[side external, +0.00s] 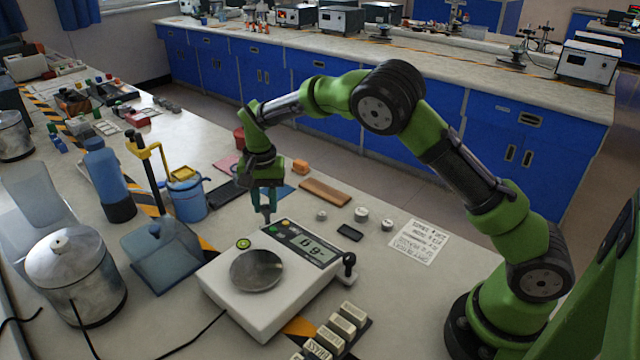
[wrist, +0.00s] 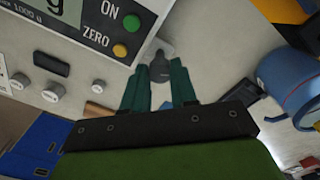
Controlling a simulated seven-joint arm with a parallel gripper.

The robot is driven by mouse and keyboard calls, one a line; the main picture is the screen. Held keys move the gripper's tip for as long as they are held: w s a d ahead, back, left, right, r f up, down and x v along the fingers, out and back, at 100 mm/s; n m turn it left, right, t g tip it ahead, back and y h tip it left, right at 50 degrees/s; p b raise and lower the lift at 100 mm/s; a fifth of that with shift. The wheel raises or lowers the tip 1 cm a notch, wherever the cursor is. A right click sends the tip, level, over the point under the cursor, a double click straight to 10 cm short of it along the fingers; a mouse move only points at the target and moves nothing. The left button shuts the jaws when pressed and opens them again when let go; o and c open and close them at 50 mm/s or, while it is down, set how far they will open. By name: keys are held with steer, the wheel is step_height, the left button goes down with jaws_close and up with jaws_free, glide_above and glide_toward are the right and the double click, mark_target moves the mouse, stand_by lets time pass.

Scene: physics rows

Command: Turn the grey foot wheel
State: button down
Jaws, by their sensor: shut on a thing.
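The white balance (side external: 222,288) stands on the bench with a round metal pan (side external: 256,271) and a lit display panel. A small green round bubble level (side external: 243,244) is on its top. My gripper (side external: 267,208) points down at the balance's far corner. In the wrist view, the dark grey foot wheel (wrist: 160,70) is at the balance's edge, between the teal fingertips of my gripper (wrist: 159,84), which are shut on it. In the side view the fingers largely hide this wheel. A black knob (side external: 349,260) shows at the balance's right corner.
A blue jug (side external: 188,197) and a blue-grey tray (side external: 162,252) stand left of the balance. Small round weights (side external: 361,214), a black block (side external: 350,232) and a paper sheet (side external: 418,241) lie to the right. Labelled blocks (side external: 341,328) sit in front.

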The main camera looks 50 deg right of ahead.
mark_target(265, 206)
stand_by(0.3)
steer(key=c, duration=0.9)
jaws_free()
step_height(265, 206, up, 17)
steer(key=s+n+t, duration=0.2)
steer(key=s, duration=0.7)
steer(key=s+d+n+t+y, duration=0.1)
steer(key=s+n+t, duration=0.1)
steer(key=s, duration=0.7)
steer(key=s+d+r+n+t+y, duration=0.1)
steer(key=s+t, duration=0.2)
steer(key=s, duration=0.7)
steer(key=shift+n, duration=0.4)
